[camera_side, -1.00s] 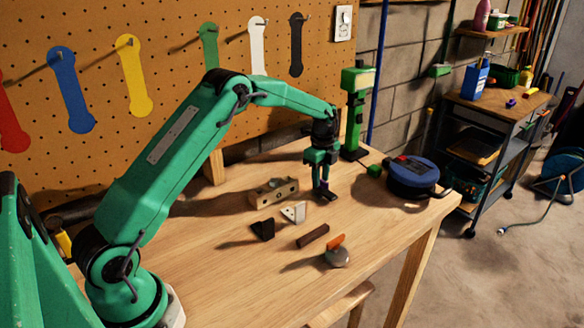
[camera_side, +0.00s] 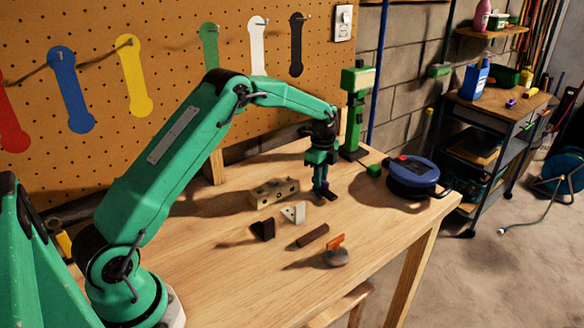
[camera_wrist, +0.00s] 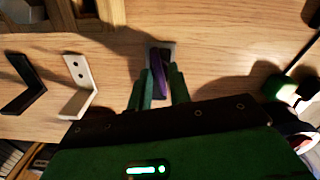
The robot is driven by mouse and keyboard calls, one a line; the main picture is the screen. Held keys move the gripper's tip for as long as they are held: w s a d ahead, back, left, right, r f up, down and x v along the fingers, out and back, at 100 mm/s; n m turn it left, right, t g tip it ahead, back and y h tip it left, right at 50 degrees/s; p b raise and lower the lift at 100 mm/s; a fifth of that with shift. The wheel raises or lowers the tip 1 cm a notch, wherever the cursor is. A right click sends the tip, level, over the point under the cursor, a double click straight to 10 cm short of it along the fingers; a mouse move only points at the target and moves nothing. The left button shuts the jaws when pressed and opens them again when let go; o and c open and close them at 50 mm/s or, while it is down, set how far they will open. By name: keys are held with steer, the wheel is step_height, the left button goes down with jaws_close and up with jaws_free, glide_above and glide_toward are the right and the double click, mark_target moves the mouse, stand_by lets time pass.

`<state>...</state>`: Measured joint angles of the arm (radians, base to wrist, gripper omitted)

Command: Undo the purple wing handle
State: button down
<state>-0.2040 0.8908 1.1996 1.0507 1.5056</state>
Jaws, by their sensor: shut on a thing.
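The purple wing handle (camera_wrist: 159,72) stands on a small dark base with a pale edge (camera_wrist: 169,47) on the bench, seen in the wrist view. It sits between the two green fingers of my gripper (camera_wrist: 163,85), which are shut on it. The handle looks slightly skewed on its base. In the side view my gripper (camera_side: 321,184) points straight down over the base, near the back of the bench. The fingers mostly hide the handle there, leaving only a trace of purple.
On the wooden bench (camera_side: 225,280) are a drilled block (camera_side: 274,192), a black bracket (camera_side: 263,229), a white bracket (camera_side: 294,212), a dark bar (camera_side: 312,236) and an orange-handled knob (camera_side: 336,254). A green post (camera_side: 354,110), green cube (camera_side: 374,170) and blue reel (camera_side: 414,171) stand right of my gripper.

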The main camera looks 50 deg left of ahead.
steer(key=n, duration=0.4)
steer(key=shift+n, duration=0.4)
steer(key=n, duration=0.5)
steer(key=shift+f, duration=0.2)
steer(key=c, duration=1.6)
jaws_free()
steer(key=shift+o, duration=0.3)
steer(key=shift+r, duration=0.15)
steer(key=shift+r, duration=3.85)
